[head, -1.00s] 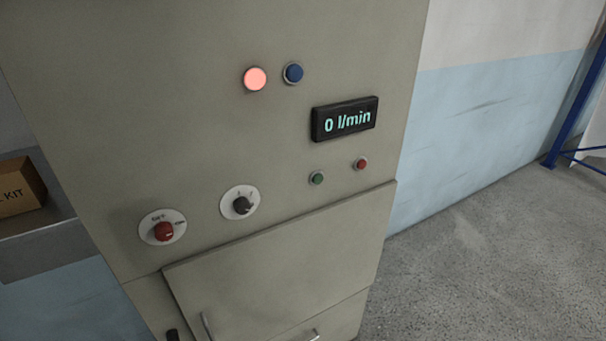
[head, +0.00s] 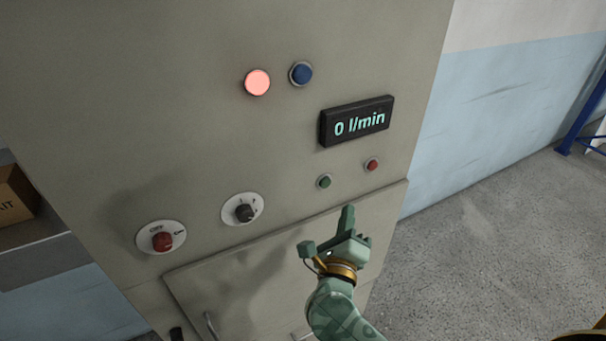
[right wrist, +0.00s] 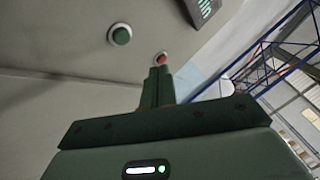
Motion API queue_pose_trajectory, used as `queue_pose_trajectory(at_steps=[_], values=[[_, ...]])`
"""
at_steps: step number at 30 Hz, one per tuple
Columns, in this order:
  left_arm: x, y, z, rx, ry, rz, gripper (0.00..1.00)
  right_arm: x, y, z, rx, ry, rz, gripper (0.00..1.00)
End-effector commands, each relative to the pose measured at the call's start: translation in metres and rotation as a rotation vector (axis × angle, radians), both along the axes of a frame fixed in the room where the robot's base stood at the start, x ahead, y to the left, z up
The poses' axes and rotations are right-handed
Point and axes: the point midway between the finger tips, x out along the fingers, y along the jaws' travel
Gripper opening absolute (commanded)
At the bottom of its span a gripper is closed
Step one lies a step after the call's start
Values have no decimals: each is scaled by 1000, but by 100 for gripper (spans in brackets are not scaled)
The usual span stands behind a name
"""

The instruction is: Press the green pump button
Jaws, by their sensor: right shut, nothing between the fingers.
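The green pump button (head: 324,182) sits on the grey cabinet's front panel, below the display and left of the red button (head: 372,165). It also shows in the right wrist view (right wrist: 120,34), to the upper left of my fingers. My right gripper (head: 348,209) is shut and empty, its fingers pointing up at the panel a little below and right of the green button. In the right wrist view the closed fingertips (right wrist: 161,72) overlap the lower edge of the red button in the picture. I cannot tell the exact gap to the panel. My left gripper is not in view.
The display (head: 357,121) reads 0 l/min. A lit pink-red lamp (head: 257,83) and a blue button (head: 301,74) are above. A red rotary switch (head: 162,241) and a black knob (head: 244,211) are at left. A cardboard box (head: 14,193) sits on a shelf.

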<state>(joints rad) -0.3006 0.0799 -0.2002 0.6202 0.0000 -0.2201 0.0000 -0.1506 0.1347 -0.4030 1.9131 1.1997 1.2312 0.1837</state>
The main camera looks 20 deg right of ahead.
Motion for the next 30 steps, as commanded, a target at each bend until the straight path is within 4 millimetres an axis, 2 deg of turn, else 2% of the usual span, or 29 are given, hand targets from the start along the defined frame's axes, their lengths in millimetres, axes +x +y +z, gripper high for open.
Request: queue_pose_trajectory(at_steps=[4,17,23,30], values=[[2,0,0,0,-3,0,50,-8,-12,-12,126,-6,-65,0],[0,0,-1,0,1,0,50,-8,-14,-14,139,-13,-76,0],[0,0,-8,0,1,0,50,10,-13,-15,138,-15,-76,0],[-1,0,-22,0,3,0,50,45,-10,-16,138,-14,-77,0]])
